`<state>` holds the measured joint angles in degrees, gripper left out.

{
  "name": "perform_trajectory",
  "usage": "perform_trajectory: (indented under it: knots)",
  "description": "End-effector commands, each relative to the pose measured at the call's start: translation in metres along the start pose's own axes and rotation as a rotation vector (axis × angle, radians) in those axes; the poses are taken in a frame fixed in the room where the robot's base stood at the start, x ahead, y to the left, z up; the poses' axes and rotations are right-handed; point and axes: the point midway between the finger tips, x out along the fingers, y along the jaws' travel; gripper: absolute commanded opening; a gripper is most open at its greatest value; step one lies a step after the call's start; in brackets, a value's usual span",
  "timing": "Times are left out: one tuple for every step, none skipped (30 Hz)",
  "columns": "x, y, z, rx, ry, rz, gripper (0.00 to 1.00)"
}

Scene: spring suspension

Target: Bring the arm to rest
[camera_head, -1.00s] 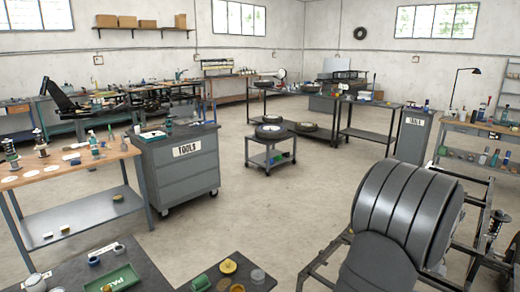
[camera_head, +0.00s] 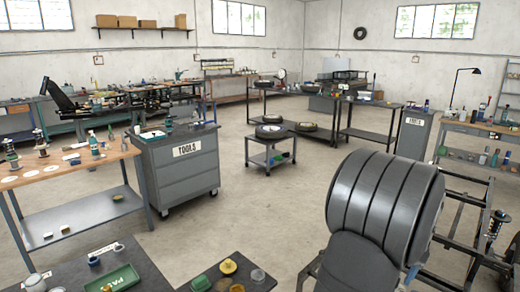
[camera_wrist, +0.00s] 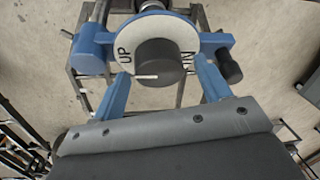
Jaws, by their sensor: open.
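In the wrist view, my gripper (camera_wrist: 164,70) is open, with its two blue fingers spread apart. Past the fingertips is a blue device with a white dial (camera_wrist: 124,58) lettered "UP" and a second, partly hidden word. A dark grey round knob (camera_wrist: 156,62) with a white line stands at the dial's middle, seen between the fingers. No contact with the knob can be made out. In the head view, my grey arm fills the lower right and my gripper cannot be made out.
A metal frame with a coil-spring strut (camera_head: 496,224) stands right of my arm. A dark table with a green tray (camera_head: 113,279) is at the front left. A grey tools cabinet (camera_head: 180,170) and a wheeled cart (camera_head: 268,158) stand farther back. The middle floor is open.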

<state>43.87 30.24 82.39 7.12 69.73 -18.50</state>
Motion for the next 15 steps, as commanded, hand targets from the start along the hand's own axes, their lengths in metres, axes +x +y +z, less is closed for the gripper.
perform_trajectory:
  knots:
    - [-0.0002, -0.0007, 0.0000, 0.027, 0.000, 0.011, 0.70]
    - [-0.0002, -0.0008, 0.0000, 0.046, 0.000, 0.018, 0.70]
    - [-0.0003, -0.0009, 0.0001, 0.071, 0.000, 0.029, 0.70]
    - [-0.0004, -0.0010, 0.0000, 0.090, 0.000, 0.037, 0.70]
    - [-0.0003, -0.0013, 0.0000, 0.108, 0.000, 0.043, 0.70]
    - [-0.0003, -0.0015, -0.0001, 0.133, -0.001, 0.053, 0.70]
    - [-0.0003, -0.0016, -0.0001, 0.151, 0.000, 0.061, 0.70]
    - [-0.0003, -0.0016, -0.0002, 0.170, 0.000, 0.068, 0.70]
    - [-0.0003, -0.0017, -0.0003, 0.195, 0.000, 0.078, 0.70]
    - [-0.0002, -0.0017, -0.0002, 0.215, 0.000, 0.085, 0.70]
    - [-0.0002, -0.0016, -0.0002, 0.233, 0.000, 0.093, 0.70]
    - [-0.0002, -0.0018, -0.0003, 0.258, 0.000, 0.102, 0.70]
    - [-0.0002, -0.0019, -0.0003, 0.276, 0.000, 0.109, 0.70]
    - [-0.0001, -0.0020, -0.0004, 0.295, 0.000, 0.117, 0.70]
    - [-0.0001, -0.0022, -0.0004, 0.319, -0.001, 0.127, 0.70]
